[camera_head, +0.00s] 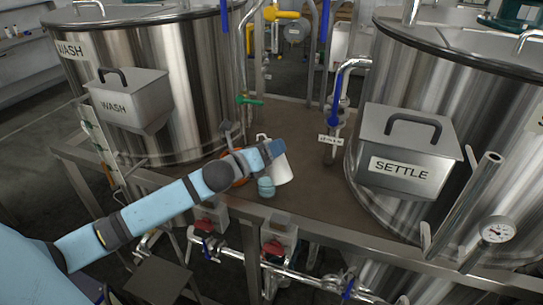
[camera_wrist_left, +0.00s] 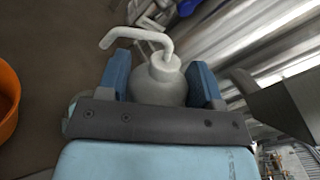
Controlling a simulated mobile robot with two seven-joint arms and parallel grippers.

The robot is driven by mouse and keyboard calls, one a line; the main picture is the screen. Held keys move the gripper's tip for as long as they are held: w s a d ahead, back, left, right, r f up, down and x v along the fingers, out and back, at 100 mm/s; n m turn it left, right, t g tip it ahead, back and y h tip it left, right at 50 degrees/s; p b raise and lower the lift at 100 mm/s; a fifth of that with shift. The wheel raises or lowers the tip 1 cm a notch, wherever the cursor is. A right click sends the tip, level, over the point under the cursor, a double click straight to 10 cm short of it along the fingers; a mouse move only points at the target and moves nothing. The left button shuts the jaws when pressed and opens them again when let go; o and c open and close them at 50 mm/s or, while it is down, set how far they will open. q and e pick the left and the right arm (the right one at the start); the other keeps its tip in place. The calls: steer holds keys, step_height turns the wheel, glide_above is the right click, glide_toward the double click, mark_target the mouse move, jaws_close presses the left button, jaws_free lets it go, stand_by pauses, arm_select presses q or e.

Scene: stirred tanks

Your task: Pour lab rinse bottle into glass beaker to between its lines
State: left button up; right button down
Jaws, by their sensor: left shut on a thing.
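The rinse bottle (camera_head: 281,172) is white with a bent spout tube. My left gripper (camera_head: 275,150) is shut on it, above the brown platform between the two tanks. In the left wrist view, the bottle (camera_wrist_left: 160,82) sits between the blue fingers, its spout bending to the left. I cannot tell how far it is tilted or whether its base touches the platform. A small pale blue-green vessel (camera_head: 265,188) stands just in front of the bottle and may be the glass beaker. Its lines and level are too small to read. My right gripper is out of view.
An orange bowl (camera_wrist_left: 7,100) lies left of the bottle, mostly behind my arm in the head view. The WASH tank (camera_head: 190,80) is at left, the SETTLE tank (camera_head: 480,110) at right. Pipes and red-handled valves (camera_head: 272,248) run along the front edge. The platform's (camera_head: 310,190) middle is clear.

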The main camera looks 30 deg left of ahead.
arm_select(q)
steer(key=m, duration=0.1)
steer(key=r+m+p, duration=0.1)
steer(key=shift+a+r+m, duration=0.2)
steer(key=shift+r+m, duration=0.1)
steer(key=shift+m, duration=0.1)
steer(key=r+m+p, duration=0.2)
steer(key=m, duration=0.1)
steer(key=shift+w+a, duration=0.15)
steer(key=shift+a, duration=0.15)
steer(key=shift+a+r+m+p, duration=0.1)
steer(key=shift+r+m+p, duration=0.2)
steer(key=shift+r+m, duration=0.2)
